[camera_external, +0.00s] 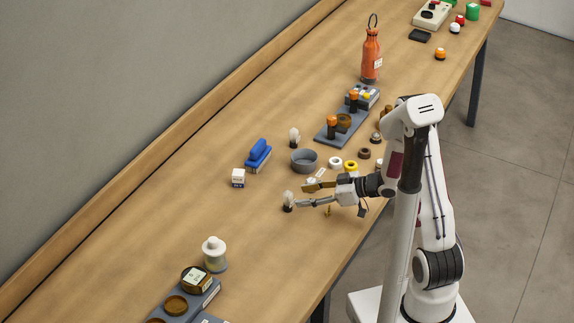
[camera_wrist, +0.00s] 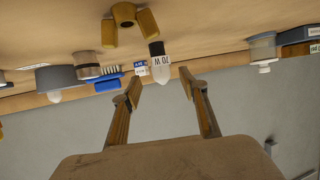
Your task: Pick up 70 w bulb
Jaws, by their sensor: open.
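The 70 W bulb (camera_wrist: 160,67) has a white glass end, a dark base and a "70 W" label in the wrist view. In the external view a bulb (camera_external: 288,198) stands upright on the table just off my fingertips. My gripper (camera_external: 306,195) is low over the table, its two fingers spread apart and empty. In the wrist view, which looks upside down, my gripper (camera_wrist: 160,86) has the labelled bulb in line with its gap, just beyond the tips. No contact is visible.
A grey bowl (camera_external: 304,161), a blue brush (camera_external: 258,154) and a small white box (camera_external: 238,178) stand behind the bulb. A small brass part (camera_external: 328,210) is beside my gripper.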

